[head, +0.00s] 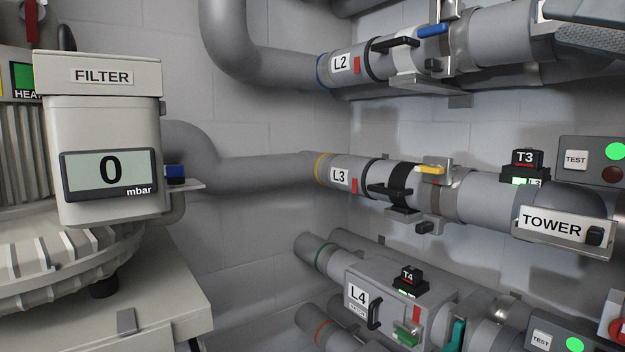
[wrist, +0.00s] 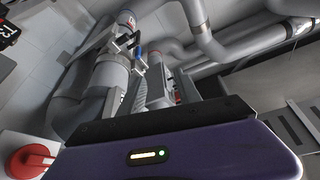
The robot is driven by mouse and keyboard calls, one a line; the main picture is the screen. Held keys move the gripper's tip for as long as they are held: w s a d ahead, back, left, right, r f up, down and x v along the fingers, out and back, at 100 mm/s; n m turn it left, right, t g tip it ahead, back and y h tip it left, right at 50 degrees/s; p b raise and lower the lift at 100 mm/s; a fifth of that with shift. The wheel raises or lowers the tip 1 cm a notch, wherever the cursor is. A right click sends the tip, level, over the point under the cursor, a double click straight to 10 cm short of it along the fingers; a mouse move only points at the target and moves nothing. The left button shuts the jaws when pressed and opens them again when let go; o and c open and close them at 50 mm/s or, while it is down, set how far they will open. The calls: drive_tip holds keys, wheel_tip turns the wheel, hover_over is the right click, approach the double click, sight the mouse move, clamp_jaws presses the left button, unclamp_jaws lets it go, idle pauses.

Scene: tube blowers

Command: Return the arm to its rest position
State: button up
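My gripper (wrist: 165,122) shows in the wrist view as a dark edge above a purple housing with small lights. Its fingers cannot be made out, so I cannot tell whether it is open or shut, and I see nothing held. Grey pipes and clamps lie beyond it in that view. I cannot make out my gripper in the head view.
In the head view, the filter unit (head: 110,130) reading 0 mbar stands at left. Pipes L2 (head: 340,64), L3 (head: 339,177) and L4 (head: 358,296) run along the right. A red knob (wrist: 30,160) is at lower left in the wrist view.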

drive_tip(key=w+d+f+m+t+h, duration=0.1)
drive_tip(key=w+f+m+h, duration=0.25)
drive_tip(key=f, duration=0.85)
drive_tip(key=w+d+f+m+h, duration=0.1)
drive_tip(key=w+f+m+h, duration=0.2)
drive_tip(key=f, duration=0.9)
drive_tip(key=s+a+f+m+g+h, duration=0.1)
drive_tip(key=s+f+h, duration=0.1)
drive_tip(key=f, duration=0.9)
drive_tip(key=s+a+f+m+g+h, duration=0.1)
drive_tip(key=s+f+h, duration=0.1)
drive_tip(key=f, duration=0.9)
drive_tip(key=s+a+f+n+g+h, duration=0.1)
drive_tip(key=s+a+f+n+g, duration=0.15)
drive_tip(key=s+f, duration=1.25)
drive_tip(key=s+a+f+n, duration=0.1)
drive_tip(key=s+a+n, duration=0.1)
drive_tip(key=s, duration=0.9)
drive_tip(key=s+a+f+n+g, duration=0.1)
drive_tip(key=s+a+n, duration=0.1)
drive_tip(key=s, duration=0.9)
drive_tip(key=shift+a+y, duration=0.45)
drive_tip(key=shift+a, duration=0.45)
